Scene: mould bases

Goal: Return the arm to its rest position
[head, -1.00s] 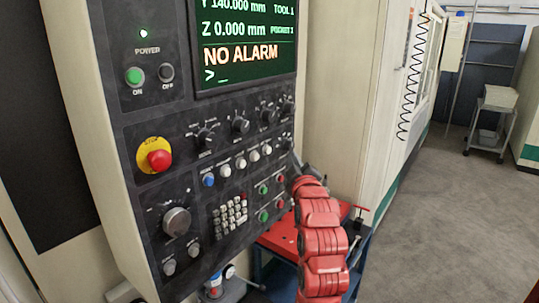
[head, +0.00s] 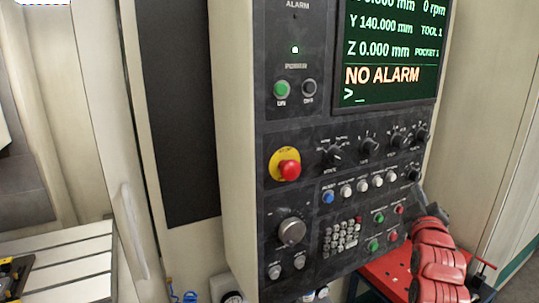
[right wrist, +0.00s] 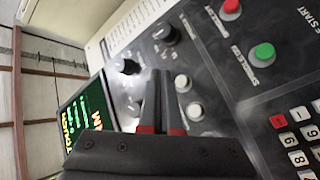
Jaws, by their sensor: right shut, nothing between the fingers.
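My right arm (head: 440,265) is red and rises from the lower right of the head view in front of the control panel (head: 240,130). My right gripper (head: 418,196) is dark and small there, near the panel's lower right buttons. In the right wrist view the gripper (right wrist: 160,76) has its two fingers together with nothing between them. It points at the panel, near white buttons (right wrist: 183,84); I cannot tell whether it touches. My left gripper is not in view.
The panel carries a red stop button (head: 289,170), knobs, a keypad (head: 341,238) and a screen (head: 385,50) reading NO ALARM. A red-topped cart (head: 385,270) stands below at the right. A pale slotted table (head: 75,265) lies at lower left.

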